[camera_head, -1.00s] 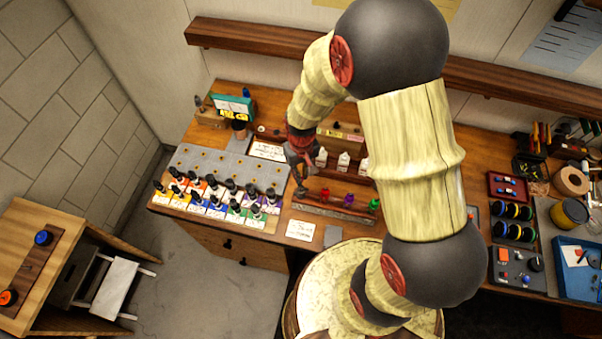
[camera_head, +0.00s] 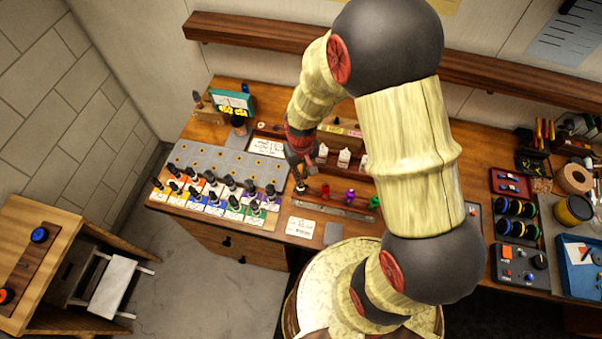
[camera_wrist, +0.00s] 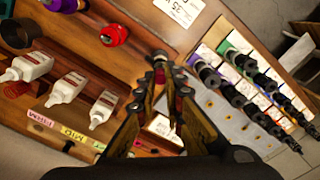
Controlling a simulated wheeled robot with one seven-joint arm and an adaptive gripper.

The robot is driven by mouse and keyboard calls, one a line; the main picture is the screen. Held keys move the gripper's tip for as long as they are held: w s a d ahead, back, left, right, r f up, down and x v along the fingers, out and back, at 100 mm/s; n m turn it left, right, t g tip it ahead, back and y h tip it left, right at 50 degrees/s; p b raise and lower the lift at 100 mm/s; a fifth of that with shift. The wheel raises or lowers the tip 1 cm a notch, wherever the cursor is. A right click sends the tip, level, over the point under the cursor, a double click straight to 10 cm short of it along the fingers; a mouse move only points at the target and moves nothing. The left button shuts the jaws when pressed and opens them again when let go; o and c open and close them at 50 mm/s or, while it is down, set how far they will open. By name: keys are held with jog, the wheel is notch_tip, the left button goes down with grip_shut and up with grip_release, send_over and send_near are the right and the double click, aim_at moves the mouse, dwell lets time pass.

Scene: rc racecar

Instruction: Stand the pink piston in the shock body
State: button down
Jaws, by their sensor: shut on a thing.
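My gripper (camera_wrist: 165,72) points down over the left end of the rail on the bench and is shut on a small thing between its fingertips. I take this to be the pink piston, but the fingers hide most of it and its colour is not clear. In the head view my gripper (camera_head: 299,180) is just left of the red piston (camera_head: 325,191). Several shock bodies (camera_head: 208,190) with black tops stand in rows on coloured cards at the bench's left. I cannot tell which one is the task's shock body.
A purple piston (camera_head: 349,196) and a green piston (camera_head: 374,201) stand right of the red one along the rail. White bottles (camera_head: 344,158) stand behind them. A grey mat with holes (camera_head: 207,158) lies behind the shock bodies. A white card (camera_head: 300,226) lies in front.

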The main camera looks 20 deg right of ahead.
jog(key=shift+f+b, duration=1.2)
jog(key=shift+f, duration=0.5)
jog(key=c, duration=1.8)
grip_release()
notch_tip(320, 180, up, 12)
jog(key=shift+r, duration=0.1)
